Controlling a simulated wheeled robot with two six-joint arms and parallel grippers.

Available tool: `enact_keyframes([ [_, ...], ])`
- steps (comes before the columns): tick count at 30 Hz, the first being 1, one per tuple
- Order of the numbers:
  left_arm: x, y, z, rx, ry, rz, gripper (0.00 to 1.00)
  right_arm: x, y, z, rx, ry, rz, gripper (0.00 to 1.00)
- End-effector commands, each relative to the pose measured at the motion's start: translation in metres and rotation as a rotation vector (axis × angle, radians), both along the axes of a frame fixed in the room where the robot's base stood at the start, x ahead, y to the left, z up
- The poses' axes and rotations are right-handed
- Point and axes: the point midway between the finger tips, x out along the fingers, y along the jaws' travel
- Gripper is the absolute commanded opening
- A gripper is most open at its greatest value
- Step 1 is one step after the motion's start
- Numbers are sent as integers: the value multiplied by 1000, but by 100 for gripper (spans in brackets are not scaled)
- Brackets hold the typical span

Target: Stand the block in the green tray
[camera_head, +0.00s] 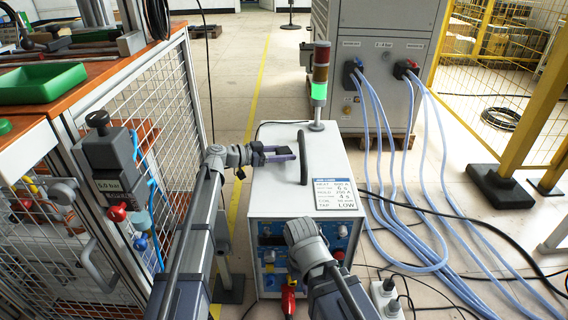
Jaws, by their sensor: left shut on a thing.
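The green tray (42,84) lies on the orange bench top at the upper left and looks empty. My left gripper (278,153) is over the top of the white heater box, to the right of the tray and well apart from it. It is shut on a small dark grey-violet piece, seemingly the block (281,158); the fingers hide part of it, and its full shape is hard to tell. My right arm comes up from the bottom, in front of the heater box; its wrist shows, but its fingers cannot be made out.
The white heater box (322,165) carries a black loop handle (303,158) and a signal tower (319,85). Blue hoses (400,190) run down at the right. A mesh guard (140,110) with a grey valve unit (108,150) stands below the bench. A vice stands behind the tray.

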Motion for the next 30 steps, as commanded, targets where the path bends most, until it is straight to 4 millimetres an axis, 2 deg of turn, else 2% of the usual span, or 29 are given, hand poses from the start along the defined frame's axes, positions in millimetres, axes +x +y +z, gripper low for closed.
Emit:
enact_keyframes([
  [1, 0, 0, -13, -1, 0, 0, 0, 0, 0, -14, 0, -1, 0, 0],
  [4, 0, 0, -22, -1, 1, 0, 0, 0, 0, -22, 0, -1, 0, 0],
  [17, 0, 0, -24, -1, 0, 0, 0, 0, 0, -25, 0, -1, 0, 0],
  [18, 0, 0, -23, 0, 0, 0, 58, 0, 0, -23, 0, -1, 0, 0],
  [25, 0, 0, -23, 0, 0, 0, 84, 0, 0, -23, 0, -1, 0, 0],
  [30, 0, 0, -23, 0, 0, 0, 85, 0, 0, -23, 0, -1, 0, 0],
])
